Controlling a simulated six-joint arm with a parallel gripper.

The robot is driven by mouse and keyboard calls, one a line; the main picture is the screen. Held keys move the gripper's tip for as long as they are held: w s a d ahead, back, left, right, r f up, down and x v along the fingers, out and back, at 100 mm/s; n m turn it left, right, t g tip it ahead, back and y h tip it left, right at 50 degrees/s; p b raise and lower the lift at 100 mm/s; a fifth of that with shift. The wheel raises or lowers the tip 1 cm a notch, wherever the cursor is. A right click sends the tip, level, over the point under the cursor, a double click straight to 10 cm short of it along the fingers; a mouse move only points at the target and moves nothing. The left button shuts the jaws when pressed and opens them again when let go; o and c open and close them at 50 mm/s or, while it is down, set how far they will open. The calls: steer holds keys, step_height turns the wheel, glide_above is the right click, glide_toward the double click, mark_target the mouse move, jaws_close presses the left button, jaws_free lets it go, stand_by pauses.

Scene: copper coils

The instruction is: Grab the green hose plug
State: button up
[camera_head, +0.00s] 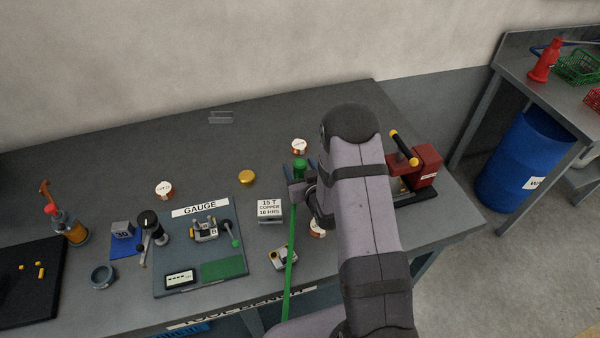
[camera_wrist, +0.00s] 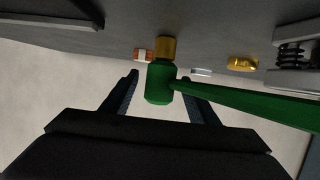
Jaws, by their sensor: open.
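The green hose plug (camera_head: 299,169) stands at the end of a long green hose (camera_head: 290,255) on the bench, in the middle of the head view. In the wrist view the green plug (camera_wrist: 160,82) has a brass end (camera_wrist: 166,47), and the hose (camera_wrist: 240,100) runs off to the right. My gripper (camera_head: 300,186) is at the plug. In the wrist view its two fingers (camera_wrist: 160,82) are apart, one on each side of the plug, with gaps showing between. The fingers are partly hidden in the head view by the arm.
A white block labelled copper (camera_head: 270,211) and a brass cap (camera_head: 247,178) are left of the plug. A red vise-like device (camera_head: 425,165) stands right of my arm. The gauge board (camera_head: 205,270) lies further left. Small orange-and-white rolls (camera_head: 299,146) are nearby. The back of the bench is mostly clear.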

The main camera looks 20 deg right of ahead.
steer(key=shift+c, duration=0.6)
steer(key=c, duration=1.1)
steer(key=shift+r, duration=0.15)
steer(key=shift+r+b, duration=0.95)
steer(key=shift+r, duration=3.95)
